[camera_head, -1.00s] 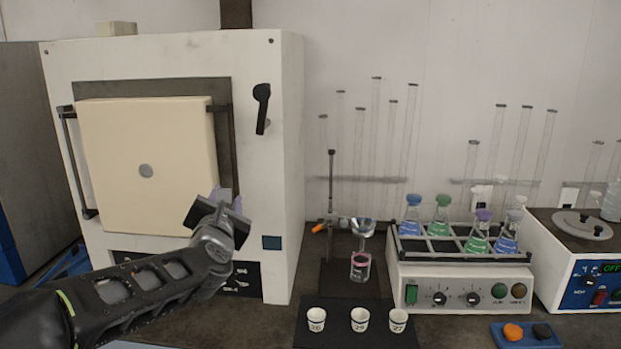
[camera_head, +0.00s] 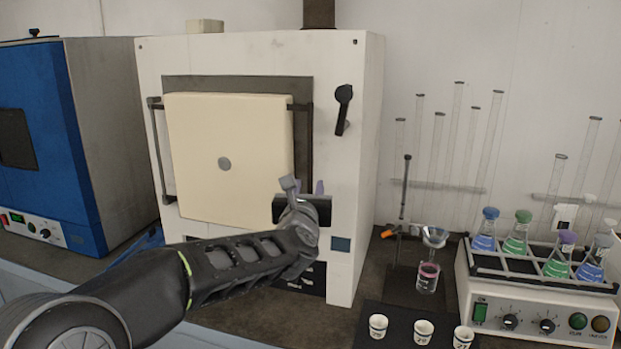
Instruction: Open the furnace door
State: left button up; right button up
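The furnace (camera_head: 362,130) is a white box with a cream door (camera_head: 205,150) that has a grey round spot in its middle. The door looks shut against the dark frame. A dark vertical bar (camera_head: 309,145) runs along the door's right side. My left gripper (camera_head: 308,187) is in front of the lower right corner of the door, near the bar's lower end. Its purple finger pads show a gap between them; the gripper's body hides most of the fingers. I cannot tell whether it touches the bar. My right gripper is not in view.
A black lever (camera_head: 343,108) is on the furnace front, right of the door. A blue oven (camera_head: 35,150) stands at the left. Glassware, small cups (camera_head: 378,326) and a flask rack (camera_head: 540,285) stand at the right. Air in front of the door's left half is clear.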

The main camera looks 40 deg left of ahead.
aim_at(310, 180)
pick_arm(q)
jog(key=p+x, duration=0.1)
jog(key=x, duration=0.4)
jog(key=shift+w+a, duration=0.25)
jog(key=shift+w, duration=0.1)
jog(key=shift+c, duration=0.4)
grip_shut()
dwell(0.7)
